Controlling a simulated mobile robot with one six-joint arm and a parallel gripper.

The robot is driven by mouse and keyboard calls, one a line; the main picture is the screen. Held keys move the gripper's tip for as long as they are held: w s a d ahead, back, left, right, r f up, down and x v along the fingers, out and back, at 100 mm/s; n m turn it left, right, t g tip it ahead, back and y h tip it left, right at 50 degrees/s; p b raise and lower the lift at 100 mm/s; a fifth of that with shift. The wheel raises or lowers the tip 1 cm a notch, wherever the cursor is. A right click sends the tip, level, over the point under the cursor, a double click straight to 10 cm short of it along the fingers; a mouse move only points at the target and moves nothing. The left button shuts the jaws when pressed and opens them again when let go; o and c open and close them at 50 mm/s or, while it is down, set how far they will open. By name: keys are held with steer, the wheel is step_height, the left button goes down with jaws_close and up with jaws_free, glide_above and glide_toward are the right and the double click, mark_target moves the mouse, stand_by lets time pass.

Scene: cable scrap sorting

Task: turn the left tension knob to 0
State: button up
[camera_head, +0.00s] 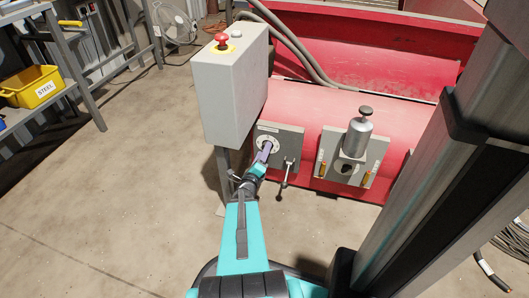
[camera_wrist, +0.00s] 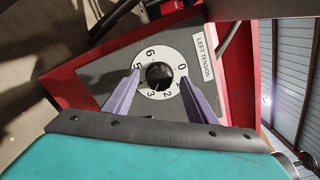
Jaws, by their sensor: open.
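The left tension knob (camera_wrist: 159,76) is black and round, at the middle of a white dial (camera_wrist: 156,55). Digits 0, 2, 3, 5 and 6 show around it; my fingers cover part of the dial. I cannot make out where the knob points. A "LEFT TENSION" label (camera_wrist: 206,62) is on the grey plate. My gripper (camera_wrist: 159,78) is open, one purple finger on each side of the knob, with gaps visible between. In the head view my gripper (camera_head: 264,153) is in front of the dial (camera_head: 268,144) and hides part of it.
A grey control box (camera_head: 230,95) with a red emergency button (camera_head: 221,40) stands just left of the dial. A small lever (camera_head: 286,174) hangs right of it. Further right is a plate with a metal cylinder (camera_head: 357,136). Red machine panels (camera_head: 400,125) lie behind.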

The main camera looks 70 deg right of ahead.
steer(key=shift+d, duration=1.15)
steer(key=shift+w, duration=0.1)
steer(key=c, duration=1.1)
steer(key=shift+o, duration=0.2)
